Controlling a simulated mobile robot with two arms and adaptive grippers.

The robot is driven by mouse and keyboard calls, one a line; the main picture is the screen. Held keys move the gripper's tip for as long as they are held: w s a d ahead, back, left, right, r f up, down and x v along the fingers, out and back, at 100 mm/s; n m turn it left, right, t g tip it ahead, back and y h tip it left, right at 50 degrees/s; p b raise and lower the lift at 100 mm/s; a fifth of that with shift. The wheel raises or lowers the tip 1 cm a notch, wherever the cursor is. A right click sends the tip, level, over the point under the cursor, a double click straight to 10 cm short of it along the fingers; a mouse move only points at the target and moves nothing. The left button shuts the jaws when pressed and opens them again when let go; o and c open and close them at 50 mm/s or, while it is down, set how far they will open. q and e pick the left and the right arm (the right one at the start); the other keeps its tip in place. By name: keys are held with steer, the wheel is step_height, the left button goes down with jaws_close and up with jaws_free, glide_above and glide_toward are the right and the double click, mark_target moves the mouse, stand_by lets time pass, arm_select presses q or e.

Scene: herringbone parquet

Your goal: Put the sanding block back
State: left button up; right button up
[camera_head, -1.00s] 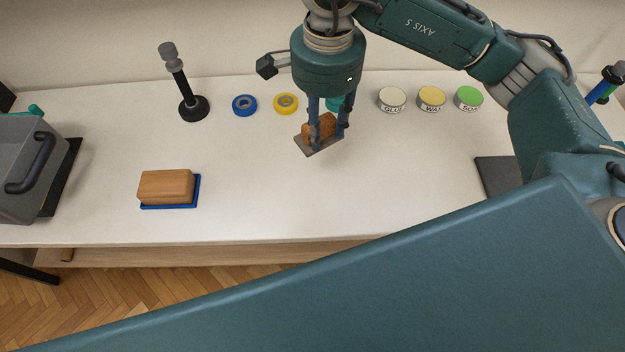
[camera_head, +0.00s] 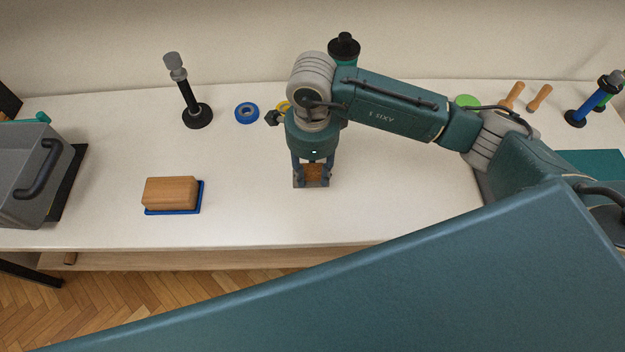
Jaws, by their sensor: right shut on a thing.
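My right gripper (camera_head: 312,183) points down over the middle of the white bench and is shut on the sanding block (camera_head: 313,172). The block has an orange-brown body and a flat grey base, and the fingers hide part of it. I cannot tell whether its base touches the bench top. A plain wooden block (camera_head: 171,193) sits on a blue tray (camera_head: 201,197) to the left of the gripper, well apart from it. My left gripper is not in view.
A grey bin (camera_head: 32,170) stands at the far left, and a black stand (camera_head: 197,115) at the back. A blue tape roll (camera_head: 246,113) lies beside it. Wooden-handled tools (camera_head: 538,97) and a teal mat (camera_head: 592,164) are at right. The bench between blue tray and gripper is clear.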

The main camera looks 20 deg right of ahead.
mark_target(312, 182)
step_height(312, 182, down, 6)
steer(key=shift+r+p, duration=0.1)
steer(key=shift+p, duration=0.45)
steer(key=shift+f+b, duration=0.35)
steer(key=o, duration=1.1)
steer(key=shift+r, duration=0.1)
steer(key=shift+r, duration=0.15)
